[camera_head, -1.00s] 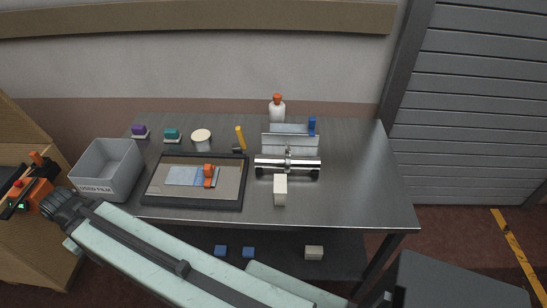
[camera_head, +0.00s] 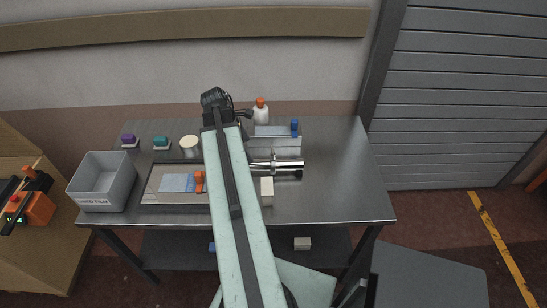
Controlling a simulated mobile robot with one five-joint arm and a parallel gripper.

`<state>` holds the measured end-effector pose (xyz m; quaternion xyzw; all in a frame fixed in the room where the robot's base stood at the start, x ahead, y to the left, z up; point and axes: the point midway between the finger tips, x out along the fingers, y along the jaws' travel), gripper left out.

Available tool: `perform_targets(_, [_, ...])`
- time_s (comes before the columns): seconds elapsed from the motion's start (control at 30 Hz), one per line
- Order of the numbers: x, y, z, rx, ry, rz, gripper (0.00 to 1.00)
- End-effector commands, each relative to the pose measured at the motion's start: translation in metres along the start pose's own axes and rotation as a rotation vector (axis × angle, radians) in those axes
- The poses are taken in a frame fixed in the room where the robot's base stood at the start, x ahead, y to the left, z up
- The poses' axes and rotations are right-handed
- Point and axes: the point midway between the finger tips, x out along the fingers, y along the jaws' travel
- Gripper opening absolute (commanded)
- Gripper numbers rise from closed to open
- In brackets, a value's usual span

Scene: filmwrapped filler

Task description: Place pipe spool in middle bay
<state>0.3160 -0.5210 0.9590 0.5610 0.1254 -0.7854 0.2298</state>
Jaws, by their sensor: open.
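The shiny metal pipe spool (camera_head: 288,166) lies sideways on the right-centre part of the table, in front of a metal stand (camera_head: 283,142). Its left end is partly hidden by my arm. No middle bay can be made out clearly. My gripper (camera_head: 243,113) is at the back of the table, left of the white bottle and beyond the spool. It is open and appears empty; its fingers are small and dark in this view.
A grey bin (camera_head: 103,183) stands at the table's left, beside a framed board (camera_head: 157,171) with an orange tool (camera_head: 199,182). A white-orange bottle (camera_head: 261,112) stands at the back. A pale block (camera_head: 267,190) sits before the spool. The table's right side is clear.

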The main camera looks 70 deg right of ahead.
Motion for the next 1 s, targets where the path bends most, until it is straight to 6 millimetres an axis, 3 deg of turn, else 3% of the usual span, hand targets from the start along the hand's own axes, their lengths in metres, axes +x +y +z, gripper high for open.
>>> perform_targets(0.03, [0.002,0.002,0.032,-0.017,-0.016,-0.014,0.85])
perform_targets(0.1, [0.007,0.001,0.059,-0.048,-0.033,-0.028,0.85])
perform_targets(0.2, [0.012,0.000,0.076,-0.071,-0.043,-0.037,0.85])
perform_targets(0.37, [0.019,-0.001,0.077,-0.075,-0.044,-0.038,0.85])
perform_targets(0.53, [0.042,-0.002,0.076,-0.074,-0.044,-0.037,0.85])
perform_targets(0.73, [0.047,-0.003,0.078,-0.074,-0.043,-0.037,0.85])
perform_targets(1.0, [0.093,-0.010,0.082,-0.072,-0.043,-0.038,0.85])
